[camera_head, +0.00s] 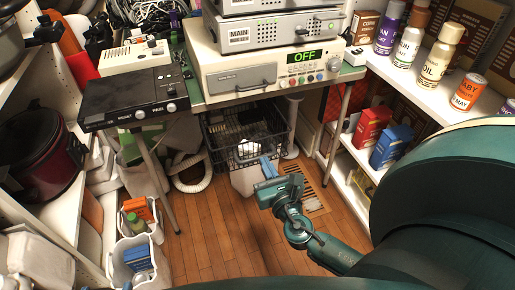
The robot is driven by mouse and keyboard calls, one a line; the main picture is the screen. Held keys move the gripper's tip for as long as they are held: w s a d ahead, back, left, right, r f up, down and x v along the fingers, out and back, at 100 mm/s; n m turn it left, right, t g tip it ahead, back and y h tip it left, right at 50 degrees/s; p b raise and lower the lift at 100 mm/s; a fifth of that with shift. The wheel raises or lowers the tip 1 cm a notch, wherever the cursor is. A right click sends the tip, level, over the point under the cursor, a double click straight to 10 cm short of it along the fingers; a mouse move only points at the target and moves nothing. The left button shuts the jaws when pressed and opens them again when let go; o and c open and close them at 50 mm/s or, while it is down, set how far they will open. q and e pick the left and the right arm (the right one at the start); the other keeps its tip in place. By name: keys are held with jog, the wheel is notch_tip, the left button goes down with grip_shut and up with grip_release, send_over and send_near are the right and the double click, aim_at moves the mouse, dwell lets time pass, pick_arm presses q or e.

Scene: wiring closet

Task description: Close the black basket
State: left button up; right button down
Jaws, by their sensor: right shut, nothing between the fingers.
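The black basket (218,140) is a wire basket under the table that carries the beige device. Its open top faces up, and a white item (248,149) shows inside or behind its mesh. It seems to stick out a little from under the tabletop; how far is hard to tell. My right gripper (267,166) is shut and empty, just in front of the basket's lower right part. I cannot tell whether its blue fingertips touch the basket. The gripper hides part of the front there. My left gripper is not in view.
Table legs (338,120) stand on both sides of the basket. A shelf with cans (440,52) and boxes (372,127) is on the right. White bins (140,262) and a dark red pot (42,152) are on the left. The wooden floor (215,235) in front is clear.

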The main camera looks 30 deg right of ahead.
aim_at(254, 141)
jog(key=x, duration=0.6)
jog(key=shift+w, duration=0.3)
jog(key=shift+w, duration=0.1)
